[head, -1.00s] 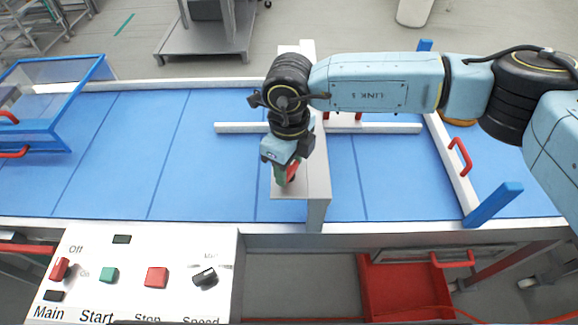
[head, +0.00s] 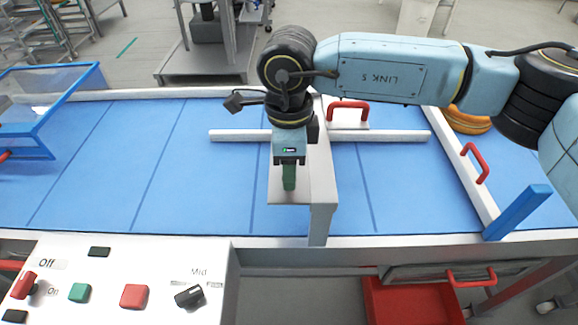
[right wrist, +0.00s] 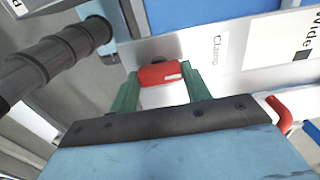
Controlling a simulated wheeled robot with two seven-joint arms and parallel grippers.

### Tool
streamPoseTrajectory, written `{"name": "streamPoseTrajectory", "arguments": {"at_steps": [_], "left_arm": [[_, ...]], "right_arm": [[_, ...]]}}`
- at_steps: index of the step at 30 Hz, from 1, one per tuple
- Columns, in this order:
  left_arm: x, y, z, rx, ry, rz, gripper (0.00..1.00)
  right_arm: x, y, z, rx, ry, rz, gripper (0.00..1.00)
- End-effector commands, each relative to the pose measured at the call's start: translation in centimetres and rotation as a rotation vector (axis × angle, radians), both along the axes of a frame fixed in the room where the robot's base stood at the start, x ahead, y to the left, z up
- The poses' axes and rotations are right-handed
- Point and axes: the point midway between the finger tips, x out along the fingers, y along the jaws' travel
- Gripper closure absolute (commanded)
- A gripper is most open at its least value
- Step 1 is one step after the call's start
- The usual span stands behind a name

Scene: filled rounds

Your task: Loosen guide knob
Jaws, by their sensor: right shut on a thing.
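The guide knob (right wrist: 158,74) is a small red knob with a white mark, on a light metal plate beside the printed word "Clamp" in the right wrist view. My right gripper (head: 289,186) points down at the near end of the grey bracket (head: 318,190) over the belt. In the right wrist view its two green fingers stand on either side of the red knob and are shut on it. In the head view the knob is hidden behind the fingers. My left gripper is out of view.
The blue belt (head: 190,190) is clear on the left. A control panel (head: 130,260) with a speed dial (head: 189,296) is at the front left. A blue-framed clear cover (head: 50,100) stands far left. A red bin (head: 410,300) sits below the belt's front edge.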

Motion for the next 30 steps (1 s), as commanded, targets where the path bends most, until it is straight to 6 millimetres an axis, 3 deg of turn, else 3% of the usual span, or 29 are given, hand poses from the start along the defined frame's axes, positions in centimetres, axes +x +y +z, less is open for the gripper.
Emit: {"name": "streamPoseTrajectory", "arguments": {"at_steps": [11,12,16,25,30], "left_arm": [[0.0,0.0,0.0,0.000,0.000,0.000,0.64],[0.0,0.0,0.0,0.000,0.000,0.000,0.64],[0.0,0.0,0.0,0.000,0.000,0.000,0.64],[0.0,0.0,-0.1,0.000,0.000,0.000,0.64],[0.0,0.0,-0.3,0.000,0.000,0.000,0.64]], "right_arm": [[0.0,0.1,0.2,0.002,-0.002,0.012,0.75],[0.0,0.1,0.2,0.002,-0.002,0.011,0.49],[0.0,0.1,0.1,0.001,-0.002,0.010,0.32],[0.0,0.0,0.1,0.001,-0.001,0.008,0.31],[0.1,0.1,1.8,0.002,-0.005,0.007,0.31]]}}
